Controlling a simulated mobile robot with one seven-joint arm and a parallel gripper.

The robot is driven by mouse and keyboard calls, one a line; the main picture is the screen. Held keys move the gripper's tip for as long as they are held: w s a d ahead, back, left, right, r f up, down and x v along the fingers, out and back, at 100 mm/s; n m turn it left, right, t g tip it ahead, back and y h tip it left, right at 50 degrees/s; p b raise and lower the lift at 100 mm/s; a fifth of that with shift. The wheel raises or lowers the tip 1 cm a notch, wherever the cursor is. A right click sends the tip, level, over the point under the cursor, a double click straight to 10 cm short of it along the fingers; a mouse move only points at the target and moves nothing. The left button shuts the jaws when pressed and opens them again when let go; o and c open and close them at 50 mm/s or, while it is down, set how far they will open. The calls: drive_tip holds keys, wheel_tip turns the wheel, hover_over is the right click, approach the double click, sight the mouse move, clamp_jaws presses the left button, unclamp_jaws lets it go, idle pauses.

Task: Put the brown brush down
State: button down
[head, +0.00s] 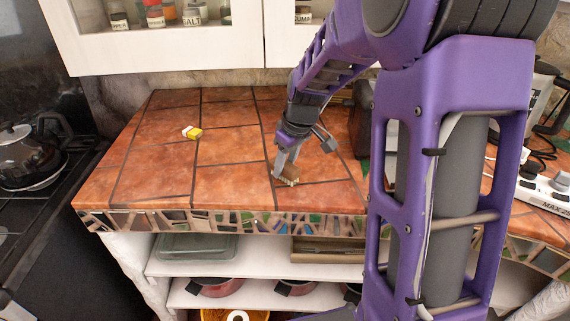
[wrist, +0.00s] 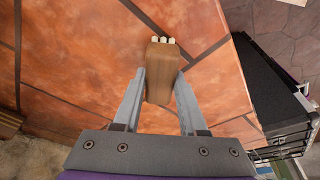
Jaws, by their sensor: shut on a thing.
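The brown brush (head: 289,175) is at the tiled counter (head: 233,187), near its front edge, with its pale bristles low toward the tiles. My gripper (head: 283,167) is above it with the fingers reaching down on it. In the wrist view the brush (wrist: 161,75) sits between the two grey fingers of my gripper (wrist: 160,90), which are shut on its sides. The pale bristle ends show at its far end. I cannot tell whether the bristles touch the counter.
A small yellow and white item (head: 192,132) lies on the counter to the left. The tiles between it and the brush are clear. A white power strip (head: 545,190) lies at the right. Below the counter are shelves (head: 215,301) with pans. A stove with a kettle (head: 25,160) stands at the far left.

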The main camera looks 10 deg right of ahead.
sight(294, 170)
drive_tip(key=shift+c, duration=2.3)
unclamp_jaws()
drive_tip(key=shift+f, duration=0.1)
drive_tip(key=shift+r, duration=0.5)
drive_tip(key=p+v, duration=0.2)
drive_tip(key=v, duration=0.9)
drive_tip(key=shift+r, duration=0.15)
drive_tip(key=shift+s, duration=0.1)
